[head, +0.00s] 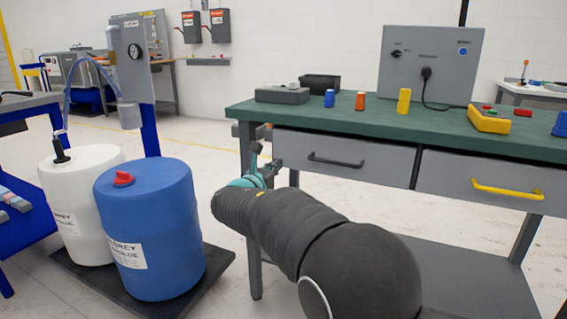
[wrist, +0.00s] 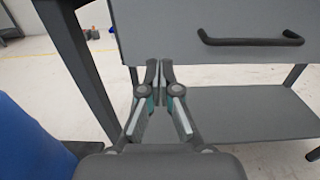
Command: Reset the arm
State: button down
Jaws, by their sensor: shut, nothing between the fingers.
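My arm reaches forward in the head view, dark grey and jointed, with its far end low in front of the workbench (head: 440,127). My gripper (head: 262,160) is partly hidden behind the arm there. In the wrist view my gripper (wrist: 160,64) is shut, its two fingertips together and nothing between them. It points at the bench's underside, just below the grey drawer front (wrist: 180,30) with a black handle (wrist: 250,40). I cannot tell the exact gap between the fingertips and the bench.
A blue drum (head: 150,225) and a white drum (head: 75,195) stand on a dark pallet (head: 215,270) left of my arm. The blue drum (wrist: 25,150) also edges the wrist view. Bench legs and a lower shelf (wrist: 235,110) are close ahead. Small coloured parts stand on the bench top.

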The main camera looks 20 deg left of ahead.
jog(key=shift+s, duration=1.95)
